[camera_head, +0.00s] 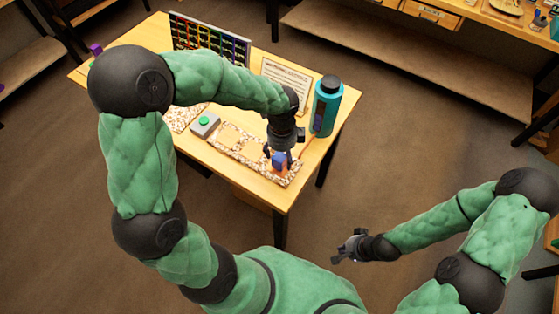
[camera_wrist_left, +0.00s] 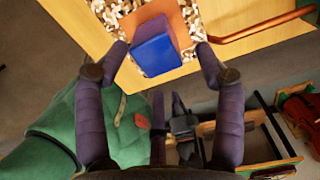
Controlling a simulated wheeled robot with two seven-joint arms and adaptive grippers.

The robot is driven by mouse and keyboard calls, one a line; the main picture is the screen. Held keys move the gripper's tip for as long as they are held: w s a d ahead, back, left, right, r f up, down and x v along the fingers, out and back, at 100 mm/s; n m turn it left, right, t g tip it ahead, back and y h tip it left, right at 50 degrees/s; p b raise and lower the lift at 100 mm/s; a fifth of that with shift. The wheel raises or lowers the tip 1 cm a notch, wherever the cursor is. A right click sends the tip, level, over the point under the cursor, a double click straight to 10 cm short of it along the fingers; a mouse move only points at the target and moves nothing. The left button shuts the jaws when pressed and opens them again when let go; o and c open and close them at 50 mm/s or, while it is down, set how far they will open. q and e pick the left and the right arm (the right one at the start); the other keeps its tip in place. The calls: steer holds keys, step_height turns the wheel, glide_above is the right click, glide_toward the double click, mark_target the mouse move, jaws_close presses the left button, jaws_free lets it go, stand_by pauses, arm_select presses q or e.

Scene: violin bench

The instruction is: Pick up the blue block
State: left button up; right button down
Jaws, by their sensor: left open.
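The blue block (camera_head: 279,160) sits at the right end of a speckled mat, at the table's near right corner. In the left wrist view, the blue block (camera_wrist_left: 155,52) lies between my two fingertips, with an orange square surface behind it. My left gripper (camera_head: 279,153) is above the block with its fingers apart. The left wrist view shows the left gripper's (camera_wrist_left: 162,58) fingers on either side of the block, with gaps. My right gripper (camera_head: 346,246) is away from the table at the lower right, and its opening is unclear.
The speckled mat (camera_head: 222,151) has outlined squares along it. A grey box with a green button (camera_head: 204,122) stands at its left. A teal bottle (camera_head: 326,106) stands at the table's right edge. A card (camera_head: 286,78) and a coloured rack (camera_head: 210,42) stand at the back.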

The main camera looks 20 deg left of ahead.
mark_target(280, 157)
arm_select(q)
steer(key=f, duration=0.1)
steer(key=f+b, duration=0.1)
steer(key=f, duration=0.3)
steer(key=shift+w+a+b, duration=0.1)
steer(key=shift+a+b, duration=0.15)
steer(key=shift+b, duration=0.05)
steer(key=shift+r, duration=0.15)
steer(key=c, duration=1.1)
steer(key=shift+o, duration=0.2)
